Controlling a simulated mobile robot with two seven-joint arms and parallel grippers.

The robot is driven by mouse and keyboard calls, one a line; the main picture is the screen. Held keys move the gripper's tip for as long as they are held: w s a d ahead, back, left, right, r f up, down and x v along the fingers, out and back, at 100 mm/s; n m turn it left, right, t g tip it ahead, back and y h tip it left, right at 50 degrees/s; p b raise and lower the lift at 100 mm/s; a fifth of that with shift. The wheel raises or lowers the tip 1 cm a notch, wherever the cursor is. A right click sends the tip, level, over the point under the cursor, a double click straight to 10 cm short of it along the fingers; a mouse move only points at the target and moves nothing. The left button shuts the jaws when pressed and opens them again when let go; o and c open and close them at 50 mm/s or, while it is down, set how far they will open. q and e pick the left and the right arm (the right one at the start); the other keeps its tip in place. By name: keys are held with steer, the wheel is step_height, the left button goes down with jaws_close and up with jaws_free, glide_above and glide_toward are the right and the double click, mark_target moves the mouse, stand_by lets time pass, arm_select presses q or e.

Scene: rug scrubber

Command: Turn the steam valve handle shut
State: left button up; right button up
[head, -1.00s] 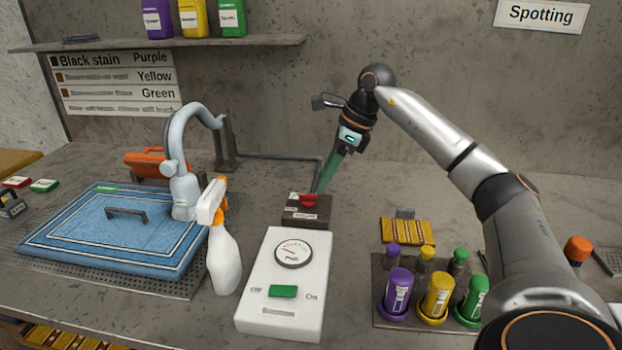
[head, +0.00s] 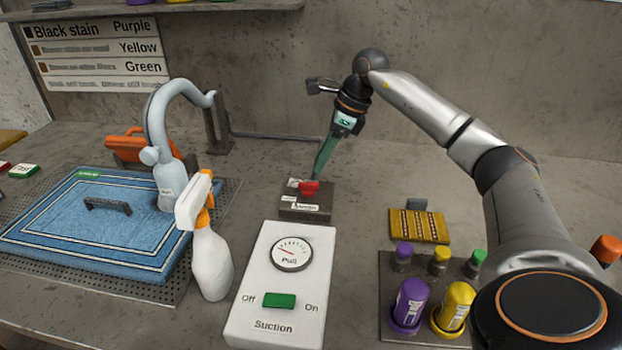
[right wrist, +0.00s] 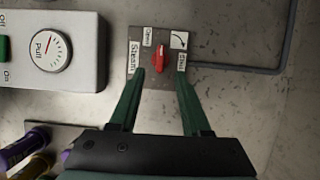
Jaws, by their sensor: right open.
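In the right wrist view the red handle (right wrist: 161,56) points lengthwise up and down the picture, between labels reading Steam, Open and one at the right partly covered by a fingertip. My right gripper (head: 316,176) points down just above the box. In the right wrist view its green fingers (right wrist: 161,72) are apart, one on each side of the handle, with nothing held; contact cannot be told. My left gripper is not in view.
A white Suction box (head: 281,326) with gauge and green switch stands in front of the valve. A yellow brush-like block (head: 420,226) and a bottle rack (head: 388,332) are right.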

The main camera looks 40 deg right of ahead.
mark_target(309, 182)
steer(key=x, duration=0.7)
jaws_close()
stand_by(0.5)
